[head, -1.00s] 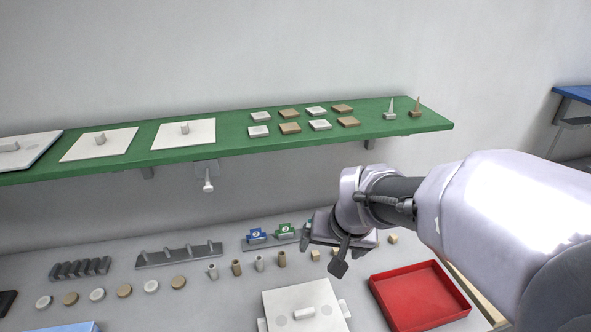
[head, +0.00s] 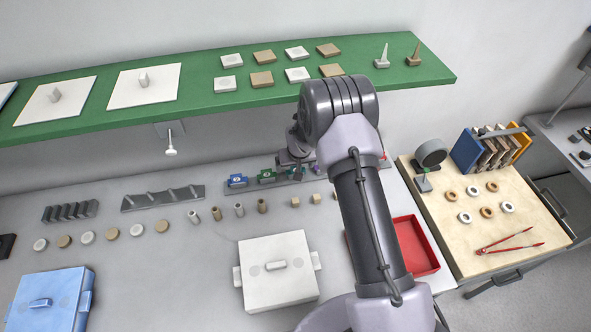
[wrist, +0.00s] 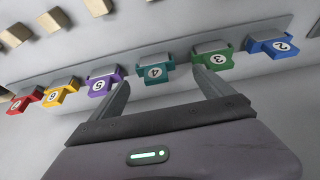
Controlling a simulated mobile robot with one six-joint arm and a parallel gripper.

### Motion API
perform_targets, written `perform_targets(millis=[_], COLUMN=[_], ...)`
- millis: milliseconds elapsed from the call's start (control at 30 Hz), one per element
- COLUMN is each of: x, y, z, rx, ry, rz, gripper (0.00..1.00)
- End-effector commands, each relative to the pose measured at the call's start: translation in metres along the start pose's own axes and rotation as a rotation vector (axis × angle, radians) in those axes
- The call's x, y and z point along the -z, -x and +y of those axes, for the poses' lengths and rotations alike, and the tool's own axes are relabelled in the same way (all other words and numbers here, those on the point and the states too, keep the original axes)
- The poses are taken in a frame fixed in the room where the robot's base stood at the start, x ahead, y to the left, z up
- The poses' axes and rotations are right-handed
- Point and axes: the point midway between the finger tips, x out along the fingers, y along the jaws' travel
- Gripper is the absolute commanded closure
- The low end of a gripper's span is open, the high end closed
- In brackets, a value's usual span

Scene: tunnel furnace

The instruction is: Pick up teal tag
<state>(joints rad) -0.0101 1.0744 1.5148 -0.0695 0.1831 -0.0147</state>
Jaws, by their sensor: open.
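The teal tag (wrist: 154,73), marked 4, hangs on a grey rack strip (wrist: 142,53) in the wrist view. A purple tag (wrist: 104,80) marked 5 and a green tag (wrist: 212,60) marked 3 are on either side of it. My gripper (wrist: 163,88) is open and empty, its two fingers pointing at the strip, with the teal tag between their tips in the picture. I cannot tell how far the fingertips are from it. In the head view my gripper (head: 294,158) is over the strip, and the teal tag is partly hidden by my arm.
Blue (wrist: 272,46), yellow (wrist: 60,94) and red (wrist: 25,100) tags share the strip. A green shelf (head: 205,98) runs above the bench. A white lidded box (head: 275,290) and a red tray (head: 415,245) stand in front. A wooden table (head: 500,215) is at right.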

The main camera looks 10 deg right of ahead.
Motion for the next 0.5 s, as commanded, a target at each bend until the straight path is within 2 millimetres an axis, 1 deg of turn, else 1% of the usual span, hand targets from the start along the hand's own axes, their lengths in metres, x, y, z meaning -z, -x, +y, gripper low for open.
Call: perform_targets(millis=[33, 100, 200, 300, 467, 500], x=[0.000, 0.002, 0.002, 0.003, 0.003, 0.003], y=[-0.011, -0.025, -0.041, -0.046, -0.045, -0.045], z=[0.003, 0.007, 0.007, 0.007, 0.006, 0.006], rx=[-0.001, -0.001, -0.001, -0.001, -0.001, -0.001], ry=[-0.002, -0.004, -0.002, -0.002, -0.002, -0.002], rz=[-0.002, -0.003, -0.001, 0.000, 0.000, 0.000], gripper=[0.09, 0.09, 0.09, 0.09, 0.09, 0.17])
